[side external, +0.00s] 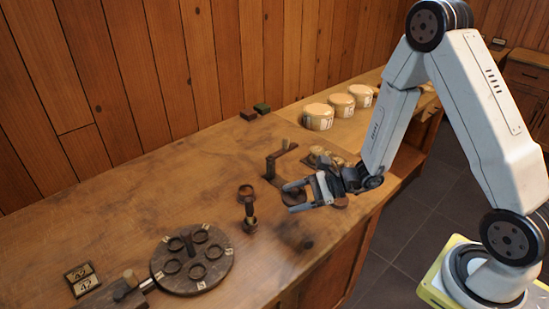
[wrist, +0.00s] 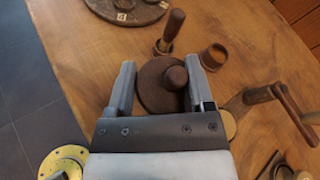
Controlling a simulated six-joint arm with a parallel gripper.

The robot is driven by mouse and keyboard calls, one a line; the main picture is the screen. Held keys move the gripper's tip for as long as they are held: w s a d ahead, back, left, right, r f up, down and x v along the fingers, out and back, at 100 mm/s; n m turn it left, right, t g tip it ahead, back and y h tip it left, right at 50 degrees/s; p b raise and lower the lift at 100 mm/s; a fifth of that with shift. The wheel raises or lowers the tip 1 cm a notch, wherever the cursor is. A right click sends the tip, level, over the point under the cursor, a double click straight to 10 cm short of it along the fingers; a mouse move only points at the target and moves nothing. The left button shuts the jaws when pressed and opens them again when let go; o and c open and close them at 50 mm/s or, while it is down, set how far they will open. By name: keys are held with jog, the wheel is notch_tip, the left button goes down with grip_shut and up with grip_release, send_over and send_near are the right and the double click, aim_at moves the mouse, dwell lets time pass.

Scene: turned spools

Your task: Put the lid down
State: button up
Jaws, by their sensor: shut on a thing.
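The lid (wrist: 155,92), a dark brown round disc with a knob (wrist: 176,77), sits between the two fingers of my gripper (wrist: 160,88) in the wrist view. My gripper is shut on it by its rim. In the side view my gripper (side external: 293,197) is above the front part of the bench, and a dark shadow lies on the wood below. The lid is hard to make out between the fingers in that view.
A dark turntable (side external: 190,285) with several rings stands at front left. Pale tins (side external: 318,117) stand farther back.

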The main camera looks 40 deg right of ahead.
jog(key=shift+s+a+f+n+g, duration=0.2)
jog(key=shift+s+f+n+g, duration=0.1)
jog(key=shift+s+f, duration=0.2)
send_over(296, 234)
jog(key=shift+w+f, duration=0.1)
jog(key=shift+f, duration=2.05)
jog(key=shift+f, duration=0.1)
jog(key=shift+f, duration=1.7)
jog(key=shift+f, duration=0.45)
